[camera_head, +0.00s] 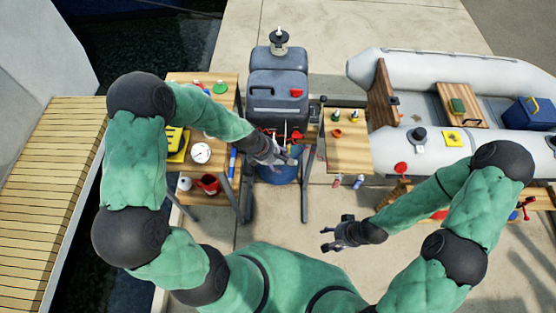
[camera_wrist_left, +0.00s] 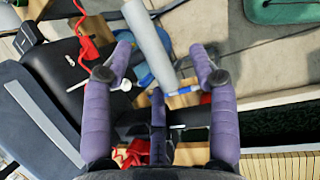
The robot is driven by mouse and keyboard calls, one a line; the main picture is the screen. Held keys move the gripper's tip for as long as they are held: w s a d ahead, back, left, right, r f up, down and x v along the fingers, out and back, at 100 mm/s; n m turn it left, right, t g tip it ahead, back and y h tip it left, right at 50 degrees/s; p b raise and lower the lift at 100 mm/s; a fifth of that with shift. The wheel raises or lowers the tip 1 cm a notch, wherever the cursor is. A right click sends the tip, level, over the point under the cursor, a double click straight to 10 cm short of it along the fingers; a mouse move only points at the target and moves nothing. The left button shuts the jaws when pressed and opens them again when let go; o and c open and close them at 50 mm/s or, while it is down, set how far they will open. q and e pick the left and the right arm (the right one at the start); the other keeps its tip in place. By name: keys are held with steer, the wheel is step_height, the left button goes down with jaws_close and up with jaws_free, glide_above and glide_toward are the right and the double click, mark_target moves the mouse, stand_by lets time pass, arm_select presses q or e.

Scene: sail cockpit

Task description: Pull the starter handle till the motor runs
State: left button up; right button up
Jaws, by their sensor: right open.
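The dark grey motor (camera_head: 277,95) stands upright at the centre, with a red part (camera_head: 296,93) on its top. My left gripper (camera_head: 287,157) is over the near side of the motor, by small red parts (camera_head: 297,135). In the left wrist view its purple fingers (camera_wrist_left: 161,50) are spread apart. A grey cylinder (camera_wrist_left: 150,42) shows beyond and between the fingertips, and a white knob (camera_wrist_left: 125,85) is beside the left finger. I cannot tell which part is the starter handle. My right gripper (camera_head: 332,238) is open and empty above bare floor.
A small wooden table (camera_head: 347,153) stands right of the motor. A grey inflatable boat (camera_head: 420,68) lies at right. A blue bucket (camera_head: 279,176) is below my left gripper.

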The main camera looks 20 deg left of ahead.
arm_select(q)
steer(key=v, duration=1.1)
steer(key=shift+s, duration=0.15)
